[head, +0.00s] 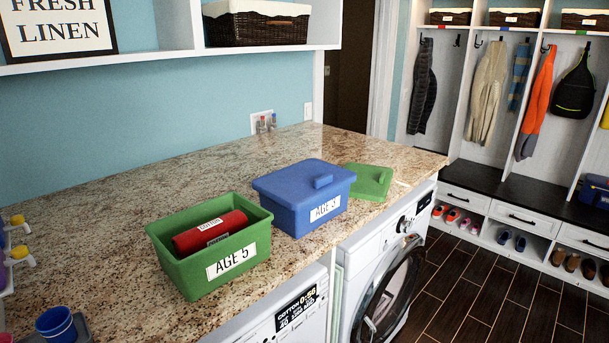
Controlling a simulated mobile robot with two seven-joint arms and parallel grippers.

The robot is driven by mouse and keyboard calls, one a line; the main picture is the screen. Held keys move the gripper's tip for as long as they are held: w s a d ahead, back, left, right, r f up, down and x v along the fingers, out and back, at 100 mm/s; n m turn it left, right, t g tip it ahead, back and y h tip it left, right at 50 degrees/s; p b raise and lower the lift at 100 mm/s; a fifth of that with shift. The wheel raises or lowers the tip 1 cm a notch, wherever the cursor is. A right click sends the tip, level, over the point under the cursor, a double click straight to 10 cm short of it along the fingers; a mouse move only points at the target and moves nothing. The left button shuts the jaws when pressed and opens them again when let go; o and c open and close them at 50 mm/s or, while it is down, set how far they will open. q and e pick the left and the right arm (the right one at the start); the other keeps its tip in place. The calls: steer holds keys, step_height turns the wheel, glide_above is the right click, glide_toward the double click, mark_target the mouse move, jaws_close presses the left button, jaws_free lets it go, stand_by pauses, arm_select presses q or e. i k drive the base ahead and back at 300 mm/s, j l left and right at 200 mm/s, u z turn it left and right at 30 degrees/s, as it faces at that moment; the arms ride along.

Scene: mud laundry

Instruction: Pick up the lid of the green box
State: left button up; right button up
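The green box (205,277) stands open on the granite counter, with a white label reading AGE 5 on its front. A red cylinder (190,241) with white labels lies inside it. The green lid (369,184) lies flat on the counter at the right, beyond the blue box. The blue box (290,211) stands between the green box and the green lid, with its blue lid (303,177) on. The blue box hides part of the green lid's left side. Neither of my grippers shows in the head view.
The counter (120,215) is clear behind the boxes. Its front edge runs close to the boxes, above a washer and a front-loading machine (388,280) with a round door. A blue cup (57,324) stands at the lower left. A shelf (170,56) overhangs the back wall.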

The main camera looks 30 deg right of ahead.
mark_target(372, 183)
steer(key=l+u, duration=0.75)
steer(key=l, duration=0.25)
steer(key=l+u, duration=0.2)
steer(key=l, duration=0.3)
steer(key=k+l+u, duration=0.2)
steer(key=l, duration=0.65)
steer(key=k+l, duration=0.15)
steer(key=l, duration=0.2)
steer(key=l+u, duration=0.1)
steer(key=l, duration=0.3)
steer(key=k, duration=0.05)
